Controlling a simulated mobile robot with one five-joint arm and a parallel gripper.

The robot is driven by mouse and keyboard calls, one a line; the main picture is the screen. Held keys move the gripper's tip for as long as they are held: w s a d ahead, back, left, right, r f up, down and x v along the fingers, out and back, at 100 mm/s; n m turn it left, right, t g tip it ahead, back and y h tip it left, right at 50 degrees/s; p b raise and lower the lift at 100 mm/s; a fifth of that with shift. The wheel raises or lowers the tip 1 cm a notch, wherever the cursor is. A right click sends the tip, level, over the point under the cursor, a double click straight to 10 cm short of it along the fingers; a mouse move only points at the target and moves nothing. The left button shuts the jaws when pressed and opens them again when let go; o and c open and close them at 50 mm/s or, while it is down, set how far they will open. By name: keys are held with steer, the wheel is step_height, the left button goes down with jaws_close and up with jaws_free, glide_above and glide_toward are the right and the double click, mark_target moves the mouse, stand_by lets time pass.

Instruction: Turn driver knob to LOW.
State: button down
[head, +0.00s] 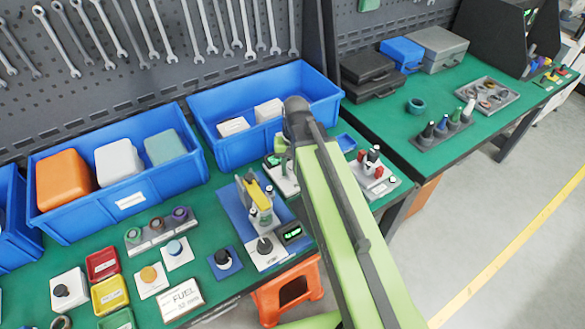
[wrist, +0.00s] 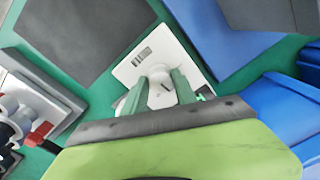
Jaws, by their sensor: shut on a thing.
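A white panel (wrist: 165,45) lies on the green bench, with dark markings near one edge. A pale round knob (wrist: 160,92) stands on it, and I take it as the driver knob. My gripper (wrist: 160,88) is over the panel, its two green fingers shut on opposite sides of the knob. I cannot read which setting the knob points to. In the head view a white device (head: 285,182) shows beside my arm, which hides much of it and the fingers' hold.
A blue bin (head: 265,105) stands behind my arm and a base with red-handled parts (head: 373,172) to its right. A blue mat (head: 232,205) carries a yellow-handled device (head: 255,192) to the left. Several small trays and knobs crowd the front left.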

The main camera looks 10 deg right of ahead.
steer(key=shift+s+m, duration=0.1)
steer(key=shift+m, duration=0.6)
steer(key=c, duration=1)
jaws_free()
step_height(320, 180, up, 17)
steer(key=p, duration=1.7)
steer(key=shift+d+r, duration=0.2)
steer(key=shift+d, duration=0.15)
